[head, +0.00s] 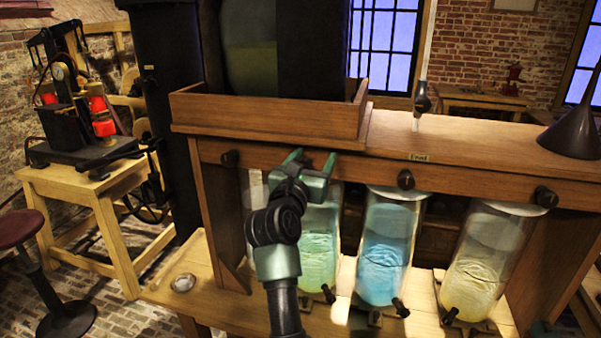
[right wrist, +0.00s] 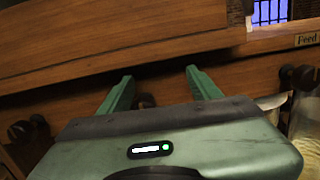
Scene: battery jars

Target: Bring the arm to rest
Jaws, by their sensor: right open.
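My right gripper (head: 312,160) is open in front of the wooden rail (head: 465,176) of the jar stand. In the right wrist view its two green fingers (right wrist: 160,88) are spread, with nothing held between them. A dark knob (right wrist: 145,101) on the rail shows beyond the gap between the fingers; whether they touch it I cannot tell. My right arm hides part of the jar with pale green liquid (head: 320,250). My left gripper is not in view.
More knobs (head: 405,180) line the rail. A wooden tray (head: 255,122) and a dark funnel (head: 575,130) sit on top. A small dish (head: 183,283) and a stool (head: 22,228) are at left.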

